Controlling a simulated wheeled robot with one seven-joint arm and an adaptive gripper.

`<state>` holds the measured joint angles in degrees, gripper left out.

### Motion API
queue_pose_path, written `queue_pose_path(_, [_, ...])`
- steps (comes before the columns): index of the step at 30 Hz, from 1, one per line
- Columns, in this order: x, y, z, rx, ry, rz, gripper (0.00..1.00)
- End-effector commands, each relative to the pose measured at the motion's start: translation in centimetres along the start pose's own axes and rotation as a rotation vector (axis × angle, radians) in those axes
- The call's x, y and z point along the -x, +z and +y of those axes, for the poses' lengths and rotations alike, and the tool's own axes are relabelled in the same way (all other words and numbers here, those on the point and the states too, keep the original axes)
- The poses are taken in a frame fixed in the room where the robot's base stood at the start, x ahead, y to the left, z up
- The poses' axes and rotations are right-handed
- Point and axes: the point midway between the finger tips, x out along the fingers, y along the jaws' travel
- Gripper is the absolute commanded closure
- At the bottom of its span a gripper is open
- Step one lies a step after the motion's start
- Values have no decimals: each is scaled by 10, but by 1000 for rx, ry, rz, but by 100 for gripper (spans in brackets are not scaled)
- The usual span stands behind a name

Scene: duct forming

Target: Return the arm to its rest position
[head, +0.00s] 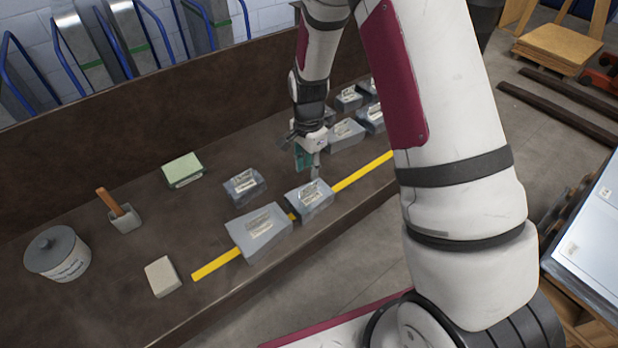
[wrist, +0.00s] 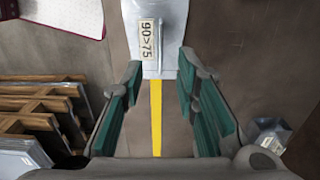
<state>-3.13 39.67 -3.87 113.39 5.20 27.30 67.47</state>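My gripper (head: 309,165) is at the end of my arm, low over the bench beside the yellow strip (head: 215,264). In the wrist view my gripper (wrist: 161,68) is open, its teal-padded fingers wide apart with nothing held between them. A grey duct piece labelled "90>75" (wrist: 160,52) lies on the strip just beyond the fingertips. In the head view a grey labelled piece (head: 309,199) sits close to the fingertips; I cannot tell whether they touch it. My upper arm covers the right part of the bench.
More grey labelled pieces (head: 262,232) lie along the bench (head: 95,205). A raised back panel (head: 140,95) borders the bench.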

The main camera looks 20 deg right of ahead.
Motion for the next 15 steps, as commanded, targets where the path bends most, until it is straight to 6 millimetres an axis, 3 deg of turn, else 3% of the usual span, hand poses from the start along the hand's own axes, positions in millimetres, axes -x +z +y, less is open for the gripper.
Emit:
queue_pose_path(6, [33, 0, 0, 0, 0, 0, 72])
queue_pose_path(15, [44, 0, 0, 1, 1, -1, 72])
